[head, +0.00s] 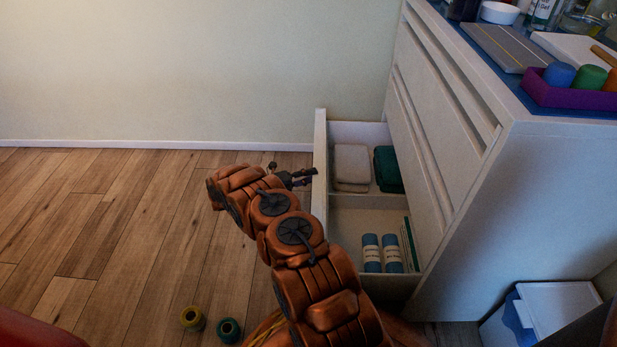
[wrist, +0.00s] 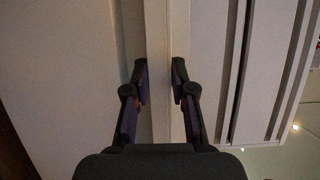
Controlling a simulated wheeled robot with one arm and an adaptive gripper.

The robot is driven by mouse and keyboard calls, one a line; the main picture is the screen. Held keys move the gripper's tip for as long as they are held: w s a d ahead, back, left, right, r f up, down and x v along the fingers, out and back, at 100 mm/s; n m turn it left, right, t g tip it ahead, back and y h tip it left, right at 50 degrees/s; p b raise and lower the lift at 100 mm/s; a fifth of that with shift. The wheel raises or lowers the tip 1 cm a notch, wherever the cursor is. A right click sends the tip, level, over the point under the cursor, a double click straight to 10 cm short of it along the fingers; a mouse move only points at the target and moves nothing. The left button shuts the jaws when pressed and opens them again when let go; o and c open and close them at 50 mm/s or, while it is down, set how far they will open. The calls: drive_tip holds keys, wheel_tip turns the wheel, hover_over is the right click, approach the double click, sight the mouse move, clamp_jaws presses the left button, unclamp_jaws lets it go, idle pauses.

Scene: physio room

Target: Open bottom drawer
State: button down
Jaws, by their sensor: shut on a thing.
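The bottom drawer (head: 345,222) of the white dresser (head: 540,200) stands pulled out. In it I see folded towels (head: 352,165), one beige and one dark green, and two blue bottles or rolls (head: 382,252). My gripper (head: 312,177) is at the drawer's front panel (head: 321,140), near its top edge. In the wrist view my two fingers (wrist: 161,82) sit on either side of the white panel edge (wrist: 157,40), shut on it. The outer face of the drawer front is mostly hidden in the head view.
On the dresser top are a purple tray (head: 565,97) with coloured cylinders, a grey board (head: 505,47) and a white bowl (head: 499,12). A yellow roll (head: 192,318) and a green roll (head: 229,330) lie on the floor. A lidded white-blue box (head: 540,315) stands at lower right.

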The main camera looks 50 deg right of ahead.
drive_tip(key=shift+f, duration=0.35)
drive_tip(key=c, duration=1.2)
unclamp_jaws()
drive_tip(key=shift+o, duration=0.8)
drive_tip(key=shift+r, duration=0.15)
drive_tip(key=v, duration=1.2)
